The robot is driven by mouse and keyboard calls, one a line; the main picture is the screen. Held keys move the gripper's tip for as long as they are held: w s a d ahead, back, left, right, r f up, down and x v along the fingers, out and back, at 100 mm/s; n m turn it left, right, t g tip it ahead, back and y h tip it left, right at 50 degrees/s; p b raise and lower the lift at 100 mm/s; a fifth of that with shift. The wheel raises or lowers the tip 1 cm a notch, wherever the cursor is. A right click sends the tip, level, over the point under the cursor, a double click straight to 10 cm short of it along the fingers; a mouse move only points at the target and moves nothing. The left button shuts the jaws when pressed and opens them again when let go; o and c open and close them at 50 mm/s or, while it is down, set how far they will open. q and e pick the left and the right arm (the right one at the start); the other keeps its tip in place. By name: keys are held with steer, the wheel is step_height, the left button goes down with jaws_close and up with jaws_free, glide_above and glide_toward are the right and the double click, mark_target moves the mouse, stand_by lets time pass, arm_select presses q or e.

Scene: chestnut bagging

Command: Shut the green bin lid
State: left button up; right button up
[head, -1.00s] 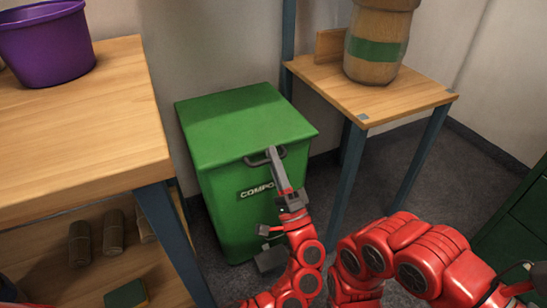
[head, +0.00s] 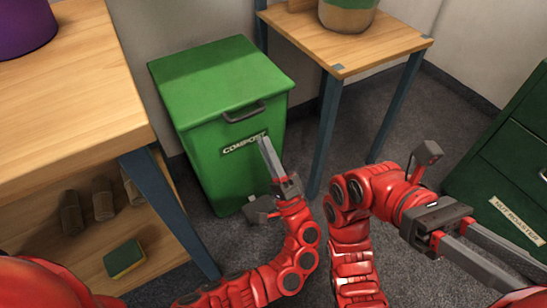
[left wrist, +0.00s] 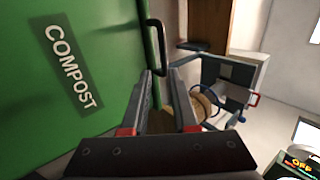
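The green bin (head: 232,165), labelled COMPOST, stands between the workbench and a small wooden table. Its green lid (head: 215,75) lies flat and level on the bin, with no gap visible. A dark handle (head: 243,112) is at the front edge. My left gripper (head: 264,141) is in front of the bin by the label, below and apart from the handle. The left wrist view shows its two fingers (left wrist: 160,73) apart and empty, with the handle (left wrist: 157,42) beyond the tips. My right gripper (head: 530,270) is open and empty at the lower right, away from the bin.
The wooden workbench (head: 85,90) stands left of the bin, with a purple bucket (head: 24,28) on top and jars and a sponge (head: 124,259) on its shelf. A green roaster cabinet (head: 515,160) is at right. Grey floor between is clear.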

arm_select(q)
steer(key=p+v, duration=0.1)
steer(key=v, duration=0.3)
steer(key=shift+s, duration=0.1)
arm_select(e)
steer(key=w+a+m+g+y, duration=0.2)
steer(key=w+a+g+y, duration=0.1)
steer(key=w+g, duration=0.1)
steer(key=shift+w+a+m+g, duration=0.35)
steer(key=shift+w+m+g, duration=0.05)
steer(key=shift+g, duration=0.2)
steer(key=shift+f, duration=0.1)
